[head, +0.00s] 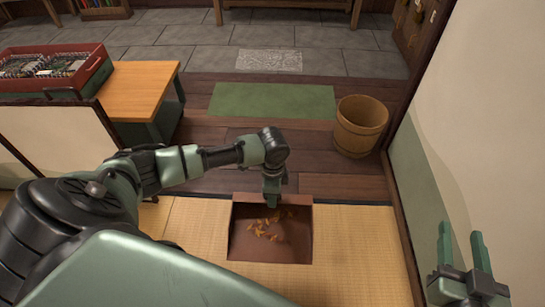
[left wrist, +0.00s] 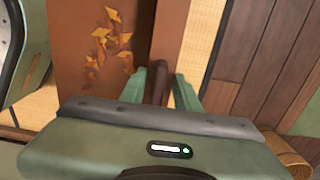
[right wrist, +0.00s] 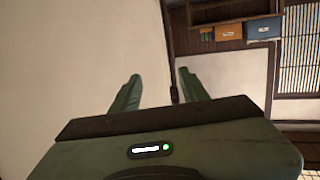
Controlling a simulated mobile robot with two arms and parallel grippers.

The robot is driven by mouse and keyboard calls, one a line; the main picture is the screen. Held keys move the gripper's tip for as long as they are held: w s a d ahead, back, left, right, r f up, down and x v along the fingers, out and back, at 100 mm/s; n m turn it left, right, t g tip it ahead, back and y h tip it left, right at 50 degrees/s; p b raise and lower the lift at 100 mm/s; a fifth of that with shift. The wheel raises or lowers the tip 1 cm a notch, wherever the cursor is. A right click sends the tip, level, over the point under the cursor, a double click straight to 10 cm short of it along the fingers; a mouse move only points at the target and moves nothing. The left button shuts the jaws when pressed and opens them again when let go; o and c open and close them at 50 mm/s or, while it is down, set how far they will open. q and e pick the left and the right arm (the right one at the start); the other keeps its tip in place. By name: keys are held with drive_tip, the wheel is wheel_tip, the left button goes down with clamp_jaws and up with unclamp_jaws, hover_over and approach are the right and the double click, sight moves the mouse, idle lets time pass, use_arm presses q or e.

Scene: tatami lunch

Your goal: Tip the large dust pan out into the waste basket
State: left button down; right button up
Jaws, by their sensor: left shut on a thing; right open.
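The large dust pan (head: 290,240) is brown and box-like, with several orange-yellow leaves (head: 265,225) lying in it. It is at the lower middle of the head view, over the tatami. My left gripper (head: 272,195) is shut on its far edge; in the left wrist view the fingers (left wrist: 160,85) close around a dark brown handle-like part beside the pan (left wrist: 125,75). I cannot tell whether the pan touches the mat. The wooden waste basket (head: 360,127) stands upright at the right on the dark floor, apart from the pan. My right gripper (head: 462,255) is open and empty, near the right wall.
A green mat (head: 273,101) lies on the dark wood floor left of the basket. A wooden bench (head: 140,90) and a red tray (head: 85,75) stand at the left. The wall (head: 480,110) closes the right side. Floor between pan and basket is clear.

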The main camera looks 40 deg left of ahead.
drive_tip(key=s+d+f+g+h+p, duration=0.1)
drive_tip(key=s+d+f+g, duration=0.1)
drive_tip(key=f, duration=0.5)
drive_tip(key=shift+s+g, duration=0.85)
drive_tip(key=shift+g, duration=0.35)
